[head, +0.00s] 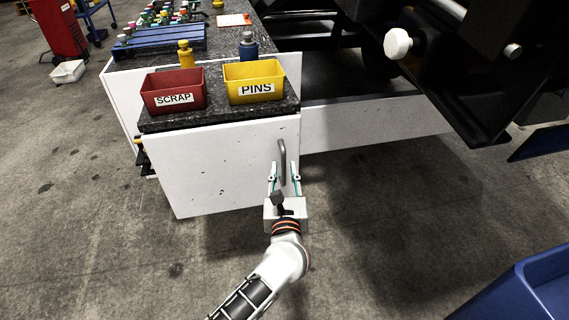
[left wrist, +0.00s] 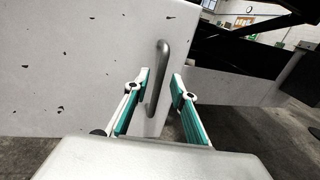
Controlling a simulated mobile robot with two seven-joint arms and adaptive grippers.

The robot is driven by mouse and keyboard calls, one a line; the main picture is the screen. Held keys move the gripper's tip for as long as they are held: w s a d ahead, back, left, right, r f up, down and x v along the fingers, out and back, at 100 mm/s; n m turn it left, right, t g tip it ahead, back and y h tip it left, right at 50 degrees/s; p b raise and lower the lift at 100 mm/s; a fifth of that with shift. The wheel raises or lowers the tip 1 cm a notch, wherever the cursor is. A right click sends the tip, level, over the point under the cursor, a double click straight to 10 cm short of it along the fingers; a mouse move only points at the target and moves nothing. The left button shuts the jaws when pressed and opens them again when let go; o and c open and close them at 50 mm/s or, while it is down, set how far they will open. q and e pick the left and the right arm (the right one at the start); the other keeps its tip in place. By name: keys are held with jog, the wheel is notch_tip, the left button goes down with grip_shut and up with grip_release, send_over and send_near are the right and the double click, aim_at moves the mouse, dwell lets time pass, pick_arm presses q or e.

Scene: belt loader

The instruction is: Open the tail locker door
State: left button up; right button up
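The tail locker door (head: 215,165) is a white, chipped panel at the near end of the bench. I see no gap along its handle-side edge. Its grey upright bar handle (head: 282,150) is near the right edge. My left gripper (head: 283,175) is open in front of the door, with one finger on each side of the handle's lower part. In the left wrist view the handle (left wrist: 161,70) stands between the two teal-padded fingers, closer to the left one. I cannot tell whether either finger touches it. My right gripper is not in view.
A red SCRAP bin (head: 173,91) and a yellow PINS bin (head: 253,82) stand on the dark bench top above the door. Black machinery (head: 460,70) overhangs at the right. A blue container (head: 525,290) is at bottom right. The floor before the door is clear.

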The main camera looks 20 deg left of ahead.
aim_at(283, 165)
pick_arm(q)
jog(key=shift+x, duration=1.8)
grip_shut()
jog(key=shift+s, duration=0.15)
